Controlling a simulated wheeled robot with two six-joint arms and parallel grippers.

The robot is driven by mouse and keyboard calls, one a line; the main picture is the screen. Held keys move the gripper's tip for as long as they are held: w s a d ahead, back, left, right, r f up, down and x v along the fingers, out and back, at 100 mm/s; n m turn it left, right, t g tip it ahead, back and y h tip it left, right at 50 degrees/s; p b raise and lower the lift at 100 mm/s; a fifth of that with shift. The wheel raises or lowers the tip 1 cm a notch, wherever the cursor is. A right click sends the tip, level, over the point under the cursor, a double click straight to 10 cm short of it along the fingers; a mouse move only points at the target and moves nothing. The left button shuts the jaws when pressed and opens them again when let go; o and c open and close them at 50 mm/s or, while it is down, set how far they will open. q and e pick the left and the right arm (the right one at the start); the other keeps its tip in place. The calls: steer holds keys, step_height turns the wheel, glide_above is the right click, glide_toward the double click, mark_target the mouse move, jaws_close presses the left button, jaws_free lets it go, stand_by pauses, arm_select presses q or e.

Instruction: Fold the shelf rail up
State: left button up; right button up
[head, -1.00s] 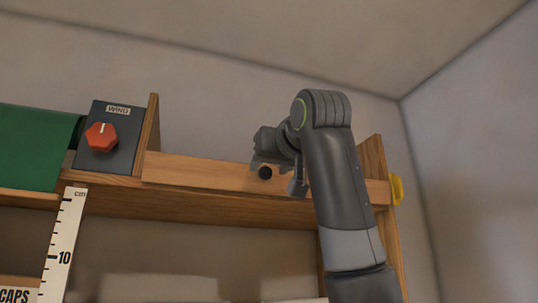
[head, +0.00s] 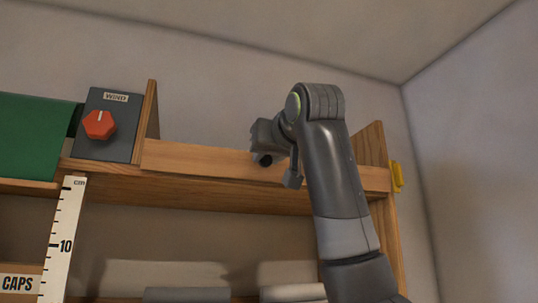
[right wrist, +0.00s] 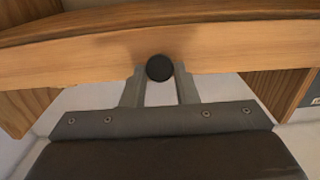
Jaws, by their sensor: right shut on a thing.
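The shelf rail (head: 205,160) is a long light-wood board along the front of the upper shelf, between two upright side panels. It also spans the right wrist view (right wrist: 80,62). A round black knob (right wrist: 159,68) sits on the rail's face and shows small and dark in the head view (head: 263,160). My right gripper (head: 268,152) is at the rail, its two fingers (right wrist: 158,80) on either side of the knob, shut on it. The gripper and wrist hide part of the rail. My left gripper is not in view.
A dark box labelled WIND with a red dial (head: 100,125) stands left of the rail, beside a green cloth-like sheet (head: 28,140). A centimetre ruler (head: 64,240) hangs below. A yellow piece (head: 397,177) is on the right side panel. Grey items (head: 187,294) lie below.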

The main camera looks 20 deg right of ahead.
steer(key=shift+r, duration=0.15)
steer(key=shift+w+r+g, duration=0.35)
steer(key=shift+r+g, duration=0.15)
steer(key=shift+g, duration=0.5)
steer(key=o, duration=1)
steer(key=shift+c, duration=0.2)
